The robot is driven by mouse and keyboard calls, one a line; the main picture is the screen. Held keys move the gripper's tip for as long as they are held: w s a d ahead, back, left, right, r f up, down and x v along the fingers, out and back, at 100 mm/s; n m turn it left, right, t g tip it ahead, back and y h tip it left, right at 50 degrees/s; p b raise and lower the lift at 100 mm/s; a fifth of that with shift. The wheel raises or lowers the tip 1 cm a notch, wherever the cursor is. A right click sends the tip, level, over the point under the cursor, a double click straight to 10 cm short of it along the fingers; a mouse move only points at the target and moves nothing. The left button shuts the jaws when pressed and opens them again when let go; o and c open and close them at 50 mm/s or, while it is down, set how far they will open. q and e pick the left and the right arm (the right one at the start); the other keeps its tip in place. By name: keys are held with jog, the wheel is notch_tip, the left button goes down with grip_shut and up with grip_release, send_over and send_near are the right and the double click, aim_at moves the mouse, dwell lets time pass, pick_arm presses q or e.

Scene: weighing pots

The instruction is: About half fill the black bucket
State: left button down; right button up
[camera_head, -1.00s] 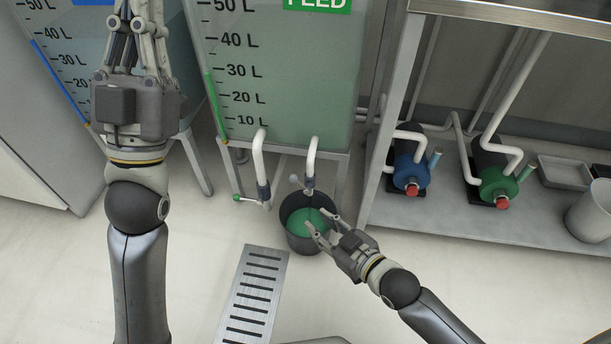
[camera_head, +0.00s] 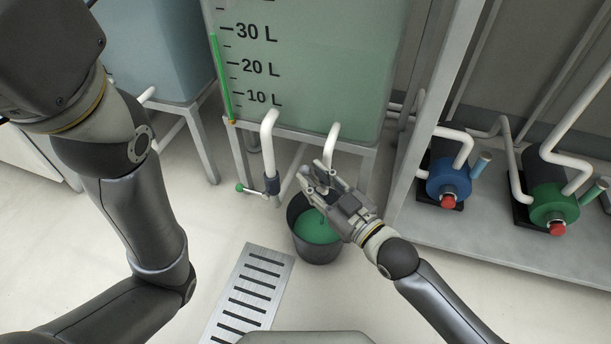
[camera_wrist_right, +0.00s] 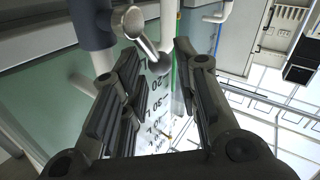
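The black bucket (camera_head: 318,250) stands upright on the floor under the outlet pipe (camera_head: 331,145) of the feed tank (camera_head: 300,60). Green liquid (camera_head: 316,228) covers its inside; my right gripper hides part of the rim, and the exact level is hard to judge. My right gripper (camera_head: 312,178) is open above the bucket, close to the outlet's valve. In the right wrist view, a grey valve lever (camera_wrist_right: 145,40) with a round knob lies ahead of and between the open fingers (camera_wrist_right: 165,65); I cannot tell whether they touch. My left gripper's fingers are out of view.
A second pipe with a green-tipped handle (camera_head: 248,189) hangs left of the bucket. A slotted floor drain (camera_head: 258,290) lies in front. A shelf at right carries a blue pump (camera_head: 449,178) and a green pump (camera_head: 553,203). A tank leg (camera_head: 243,165) stands behind. Floor at left is clear.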

aim_at(309, 174)
jog(key=shift+b+x, duration=0.65)
jog(key=shift+x, duration=1.1)
grip_shut()
